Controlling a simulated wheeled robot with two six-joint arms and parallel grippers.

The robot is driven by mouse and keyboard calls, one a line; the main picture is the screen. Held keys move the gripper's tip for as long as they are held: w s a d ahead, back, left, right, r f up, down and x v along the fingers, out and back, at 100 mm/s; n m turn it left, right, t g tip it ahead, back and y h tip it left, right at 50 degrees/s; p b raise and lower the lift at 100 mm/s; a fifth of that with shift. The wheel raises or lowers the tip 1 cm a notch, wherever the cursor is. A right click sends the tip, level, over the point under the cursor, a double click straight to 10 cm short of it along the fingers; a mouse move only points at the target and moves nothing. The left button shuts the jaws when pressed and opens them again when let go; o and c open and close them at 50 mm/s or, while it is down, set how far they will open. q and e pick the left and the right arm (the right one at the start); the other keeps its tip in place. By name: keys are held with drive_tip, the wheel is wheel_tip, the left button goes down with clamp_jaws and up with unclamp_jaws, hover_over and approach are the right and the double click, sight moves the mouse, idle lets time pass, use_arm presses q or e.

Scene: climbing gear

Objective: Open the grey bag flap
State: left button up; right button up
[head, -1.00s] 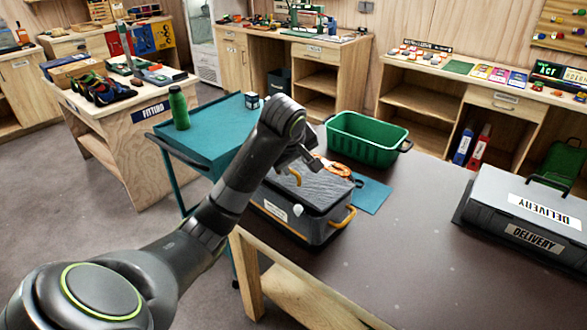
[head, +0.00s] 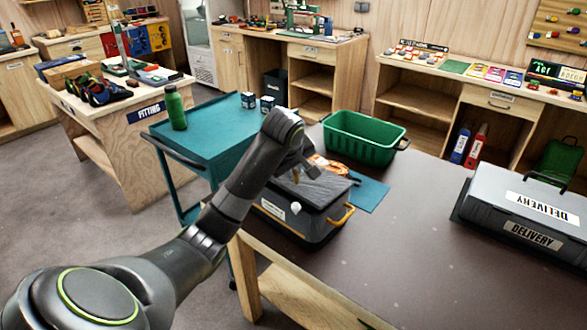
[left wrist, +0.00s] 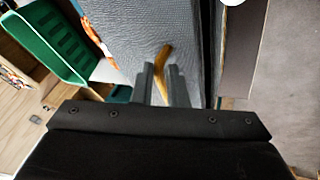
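The grey bag (head: 292,219) stands on the dark table, with orange handles and a grey flap (head: 328,190) lying over its top. An orange pull tab (left wrist: 161,64) stands up from the flap. My left gripper (head: 297,172) is over the far left part of the bag top, pointing down. In the left wrist view its two fingers (left wrist: 161,86) are close together with the tab between them, seemingly pinched. My arm hides part of the bag's left side. My right gripper is not in view.
A green crate (head: 366,138) stands behind the bag, and a blue mat (head: 370,194) lies right of it. An orange coiled item (head: 330,166) lies near the bag's far edge. A grey delivery case (head: 520,215) is at right. The table's middle is clear.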

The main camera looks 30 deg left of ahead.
use_arm(q)
drive_tip(key=shift+w+r+p, duration=0.5)
drive_tip(key=shift+r+p, duration=0.4)
drive_tip(key=shift+p, duration=0.05)
clamp_jaws()
drive_tip(key=shift+w+d+r+p, duration=0.1)
drive_tip(key=shift+w+r+p, duration=0.25)
drive_tip(key=shift+w, duration=0.1)
drive_tip(key=shift+r, duration=0.1)
drive_tip(key=shift+w+d+r+p, duration=0.1)
drive_tip(key=shift+w+r+p, duration=0.6)
drive_tip(key=shift+r+p, duration=0.2)
drive_tip(key=shift+w, duration=0.25)
drive_tip(key=shift+r, duration=0.1)
